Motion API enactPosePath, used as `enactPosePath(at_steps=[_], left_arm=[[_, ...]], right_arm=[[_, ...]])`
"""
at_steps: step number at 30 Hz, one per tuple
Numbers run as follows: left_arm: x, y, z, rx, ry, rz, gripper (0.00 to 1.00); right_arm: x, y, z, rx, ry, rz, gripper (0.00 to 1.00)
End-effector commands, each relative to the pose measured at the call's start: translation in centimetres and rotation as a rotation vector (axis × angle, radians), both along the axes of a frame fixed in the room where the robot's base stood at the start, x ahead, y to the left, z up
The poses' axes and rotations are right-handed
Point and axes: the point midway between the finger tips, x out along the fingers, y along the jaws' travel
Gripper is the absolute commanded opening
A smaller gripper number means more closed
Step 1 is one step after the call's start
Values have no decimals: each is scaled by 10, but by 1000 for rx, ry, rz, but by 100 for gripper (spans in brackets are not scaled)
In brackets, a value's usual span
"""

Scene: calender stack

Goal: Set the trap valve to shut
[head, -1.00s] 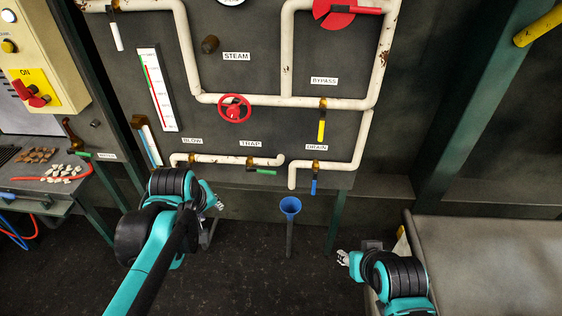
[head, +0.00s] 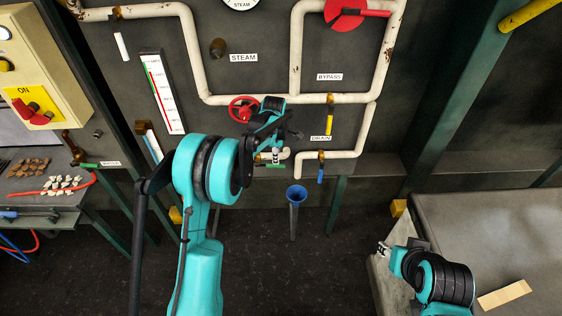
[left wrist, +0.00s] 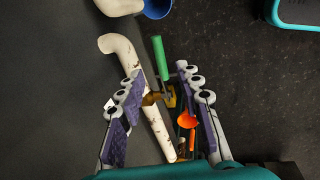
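The trap valve's green handle (left wrist: 158,57) shows in the left wrist view beside the white pipe (left wrist: 158,130), running roughly along it. Its brass body (left wrist: 152,98) sits on the pipe. My left gripper (left wrist: 155,85) is open, its purple-padded fingers on either side of the pipe and valve, and it holds nothing. In the head view my left arm hides the TRAP label and most of the valve; a bit of the green handle (head: 276,166) shows. My right gripper (head: 383,248) is far from the panel at lower right, too small to tell its opening.
A blue funnel (head: 296,193) stands right of the trap valve, below the drain valve's blue handle (head: 321,174). A red handwheel (head: 243,108) is just above my left wrist. An orange part (left wrist: 187,120) shows near the fingers. A grey bench (head: 490,235) stands at the right.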

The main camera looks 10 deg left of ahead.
Motion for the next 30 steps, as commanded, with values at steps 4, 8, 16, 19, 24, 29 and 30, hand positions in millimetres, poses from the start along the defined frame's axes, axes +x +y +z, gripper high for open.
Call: enactPosePath(at_steps=[4,8,16,19,24,29,30], left_arm=[[5,1,-27,0,0,-1,35],[9,2,-47,0,-1,-1,35],[13,3,-66,1,-1,-2,35],[13,3,-67,1,-1,-2,35],[13,3,-66,1,-1,-3,24],[13,3,-66,1,-1,-3,0],[13,3,-66,1,-1,-3,0]], right_arm=[[0,0,-10,0,0,0,40],[0,0,-16,0,0,0,40],[0,0,-20,0,0,0,40],[0,0,-20,0,0,0,40],[0,0,-20,0,0,0,40],[0,0,-20,0,0,0,40],[0,0,-20,0,0,0,40]])
